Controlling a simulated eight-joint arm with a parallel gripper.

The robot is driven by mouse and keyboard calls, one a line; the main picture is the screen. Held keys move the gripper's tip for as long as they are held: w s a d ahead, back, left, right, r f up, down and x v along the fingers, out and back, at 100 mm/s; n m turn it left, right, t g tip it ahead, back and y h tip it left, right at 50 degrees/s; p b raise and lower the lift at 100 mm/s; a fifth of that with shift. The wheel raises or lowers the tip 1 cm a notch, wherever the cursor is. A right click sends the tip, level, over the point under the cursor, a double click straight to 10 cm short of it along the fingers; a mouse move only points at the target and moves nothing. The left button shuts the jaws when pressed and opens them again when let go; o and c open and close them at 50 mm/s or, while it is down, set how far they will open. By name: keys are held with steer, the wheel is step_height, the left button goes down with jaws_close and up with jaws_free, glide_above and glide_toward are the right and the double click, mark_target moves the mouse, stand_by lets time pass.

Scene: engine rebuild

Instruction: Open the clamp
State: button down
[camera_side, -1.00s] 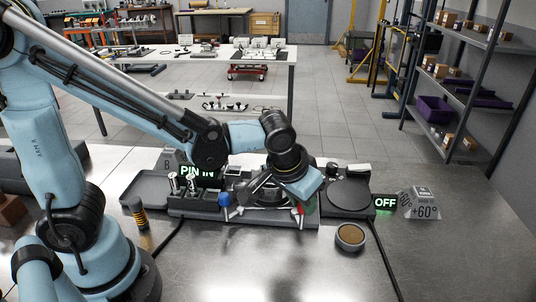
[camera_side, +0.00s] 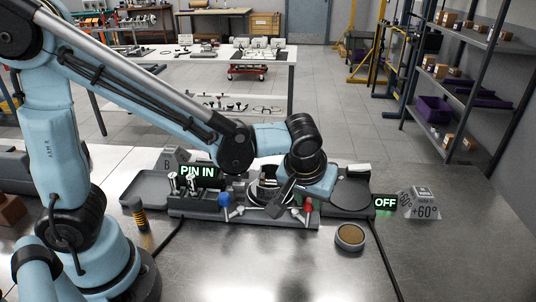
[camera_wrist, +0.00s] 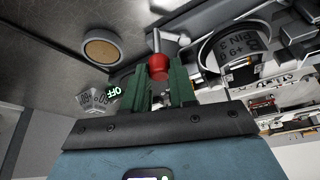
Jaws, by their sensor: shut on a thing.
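The clamp's red ball knob (camera_side: 308,204) sits at the end of a short metal lever at the front right of the dark fixture (camera_side: 255,216). In the wrist view the red knob (camera_wrist: 158,67) is at the tips of my green fingers, with its lever running up beyond it. My gripper (camera_wrist: 164,80) is shut on this knob. In the side view my gripper's wrist hangs over the right part of the fixture and hides some of it. A blue ball knob (camera_side: 224,199) on another lever stands at the front left of the fixture.
A green "PIN IN" sign (camera_side: 198,171) is lit behind the fixture. An "OFF" sign (camera_side: 385,203) and a "+60°" marker (camera_side: 422,204) stand at right. A round brown-topped dish (camera_side: 350,237) lies in front; the bench's front right is bare.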

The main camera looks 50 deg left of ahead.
steer(key=c, duration=0.9)
jaws_free()
steer(key=shift+c, duration=0.2)
steer(key=shift+r, duration=0.1)
steer(key=v, duration=1.2)
steer(key=s+a+f+m+t+h, duration=0.1)
steer(key=s+a+f+m, duration=0.1)
steer(key=a, duration=0.4)
steer(key=s+a+f+m+t, duration=0.2)
steer(key=a+f, duration=0.1)
steer(key=a, duration=0.4)
steer(key=shift+f+m+h, duration=0.3)
steer(key=shift+h, duration=0.1)
